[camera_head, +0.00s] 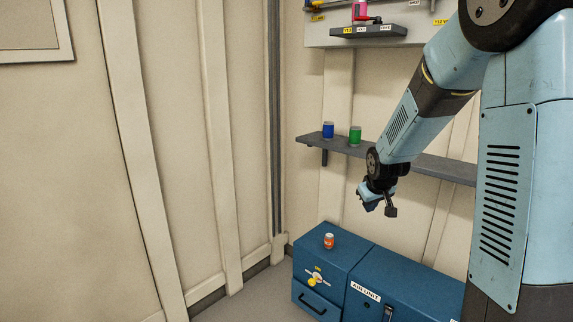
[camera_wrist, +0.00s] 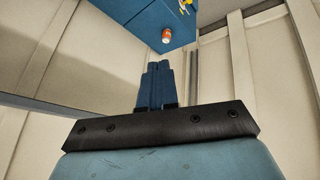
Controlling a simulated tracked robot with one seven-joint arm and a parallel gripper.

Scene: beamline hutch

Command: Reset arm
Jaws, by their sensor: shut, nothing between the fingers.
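My arm reaches in from the right side of the head view, bent downward. My gripper (camera_head: 379,207) hangs in the air below the grey shelf and above the blue cabinets, apart from both. In the wrist view my gripper (camera_wrist: 157,68) shows its two blue fingers side by side, shut with nothing between them. Beyond the fingertips the wrist view shows an orange can (camera_wrist: 167,35) on top of a blue cabinet (camera_wrist: 135,20).
In the head view a grey shelf (camera_head: 440,170) carries a blue can (camera_head: 328,130) and a green can (camera_head: 355,135). The orange can (camera_head: 329,241) stands on the left blue cabinet (camera_head: 318,258), beside the air unit (camera_head: 400,284). A higher panel (camera_head: 368,32) holds a pink item (camera_head: 360,10). The left side is open.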

